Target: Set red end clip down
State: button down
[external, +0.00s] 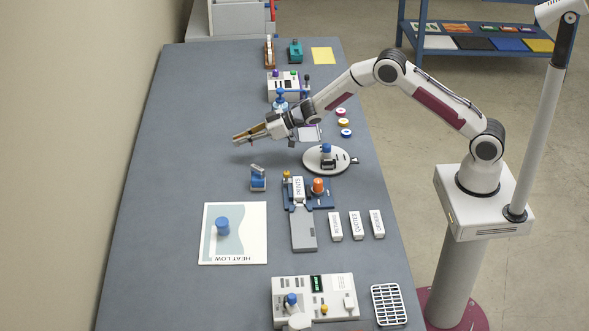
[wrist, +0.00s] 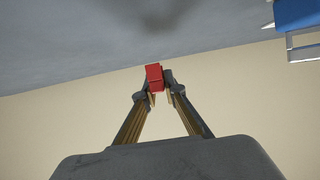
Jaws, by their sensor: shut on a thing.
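The red end clip (wrist: 154,76) is a small red block, held between the fingertips in the wrist view. My gripper (wrist: 155,92) is shut on it. In the external view my gripper (external: 237,138) points left, close above the left half of the grey table. The clip is too small there to make out clearly. I cannot tell from these views whether it touches the table.
The grey table (external: 170,200) is clear around and left of my gripper. A blue-and-grey device (external: 258,179) stands in front. A white round plate (external: 312,166) and coloured discs (external: 344,121) lie to the right.

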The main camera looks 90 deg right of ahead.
aim_at(243, 158)
jog(key=shift+f, duration=1.85)
jog(key=shift+f, duration=0.65)
jog(key=c, duration=2.2)
grip_release()
jog(key=shift+o, duration=0.5)
jog(key=shift+s+f, duration=0.1)
jog(key=shift+f, duration=0.05)
